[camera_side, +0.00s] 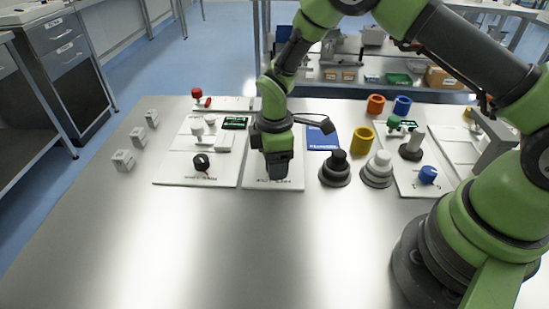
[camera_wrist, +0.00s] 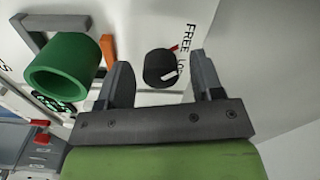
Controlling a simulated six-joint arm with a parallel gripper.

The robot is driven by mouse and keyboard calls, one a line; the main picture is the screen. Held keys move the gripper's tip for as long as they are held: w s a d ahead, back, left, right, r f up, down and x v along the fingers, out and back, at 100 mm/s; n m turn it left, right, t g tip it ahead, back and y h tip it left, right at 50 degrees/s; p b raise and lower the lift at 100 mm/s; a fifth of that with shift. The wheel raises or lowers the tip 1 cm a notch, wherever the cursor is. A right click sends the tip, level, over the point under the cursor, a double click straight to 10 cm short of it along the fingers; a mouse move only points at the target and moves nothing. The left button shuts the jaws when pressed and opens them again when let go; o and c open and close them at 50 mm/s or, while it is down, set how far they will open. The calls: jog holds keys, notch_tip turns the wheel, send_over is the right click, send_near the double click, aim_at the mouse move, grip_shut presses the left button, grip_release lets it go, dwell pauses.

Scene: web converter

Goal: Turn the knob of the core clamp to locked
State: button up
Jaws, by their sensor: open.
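The core clamp knob (camera_wrist: 157,66) is a round black knob in the wrist view. A white mark shows on its lower right and a small red mark at its upper right edge. It sits on a white panel (camera_wrist: 148,22) printed FREE and, partly hidden, LO. My gripper (camera_wrist: 160,76) is open, with one finger left of the knob and one right of it in the picture; I cannot tell whether they touch it. In the side view my gripper (camera_side: 277,172) points down over a white panel (camera_side: 272,186) and hides the knob.
A green ring (camera_wrist: 48,76) and a grey bracket (camera_wrist: 52,24) stand left of the knob in the wrist view. In the side view another black knob (camera_side: 201,162) is on the left panel, and black (camera_side: 335,172) and grey (camera_side: 378,172) stepped pieces stand right. The front table is clear.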

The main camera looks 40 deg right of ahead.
jog(key=c, duration=0.9)
jog(key=shift+m, duration=0.3)
jog(key=m, duration=1.1)
jog(key=shift+a+m, duration=0.1)
jog(key=shift+m, duration=2)
